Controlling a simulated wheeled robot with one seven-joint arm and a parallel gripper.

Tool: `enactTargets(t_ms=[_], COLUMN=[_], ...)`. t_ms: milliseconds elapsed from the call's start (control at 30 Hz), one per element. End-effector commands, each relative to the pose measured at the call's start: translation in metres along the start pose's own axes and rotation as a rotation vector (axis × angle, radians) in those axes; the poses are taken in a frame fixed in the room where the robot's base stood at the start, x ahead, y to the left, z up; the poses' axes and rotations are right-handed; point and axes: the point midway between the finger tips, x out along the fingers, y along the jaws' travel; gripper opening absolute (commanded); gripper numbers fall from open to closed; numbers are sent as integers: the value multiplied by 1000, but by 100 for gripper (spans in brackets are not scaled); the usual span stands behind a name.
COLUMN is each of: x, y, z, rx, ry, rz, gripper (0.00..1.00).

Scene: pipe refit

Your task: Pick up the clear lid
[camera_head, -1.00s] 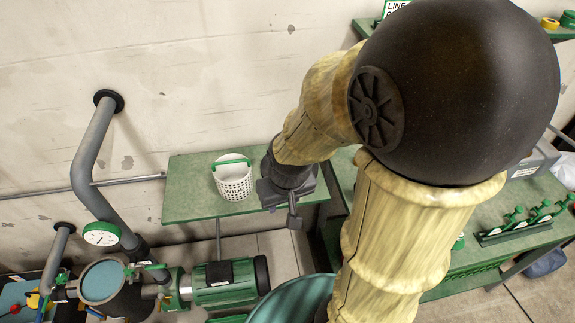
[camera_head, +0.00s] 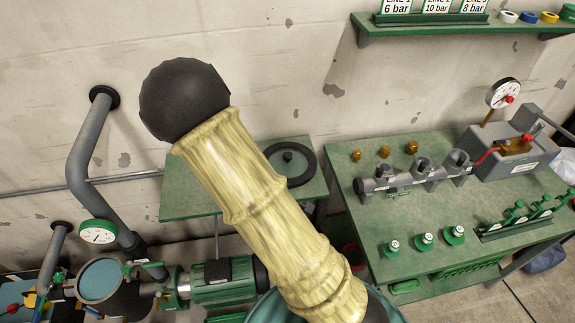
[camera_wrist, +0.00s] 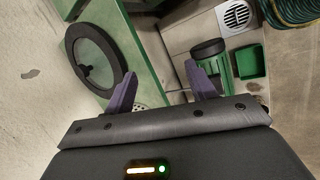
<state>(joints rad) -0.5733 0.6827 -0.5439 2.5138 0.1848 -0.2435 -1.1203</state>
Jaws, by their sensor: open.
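The clear lid (camera_head: 305,168) lies flat on the small green wall table (camera_head: 185,205), near its right end. It is a see-through disc with a thick black rim and a dark centre knob. In the wrist view the lid (camera_wrist: 118,58) is at the upper left, on the green tabletop. My gripper (camera_wrist: 160,76) is open, its two purple fingers apart with nothing visibly held. The lid lies left of and beyond the left finger, apart from it. In the head view my gripper is hidden behind my arm.
A green workbench (camera_head: 361,230) stands to the right with a grey pipe manifold (camera_head: 415,175) and green-knobbed parts. A grey pipe (camera_head: 80,150) and pump (camera_head: 222,282) are at left. The wrist view shows a green bin (camera_wrist: 250,62) on the floor.

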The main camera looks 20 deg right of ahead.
Motion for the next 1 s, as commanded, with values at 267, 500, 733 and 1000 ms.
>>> enactTargets(t_ms=[267, 500, 733, 1000], x=[31, 15, 5, 7], y=[35, 78, 90, 91], z=[1, -20, -29, -28], rx=[-655, -1170, -1306, -1302], ry=[-223, -467, -548, -545], rz=[278, 519, 585, 581], gripper=[56, 56, 56, 56])
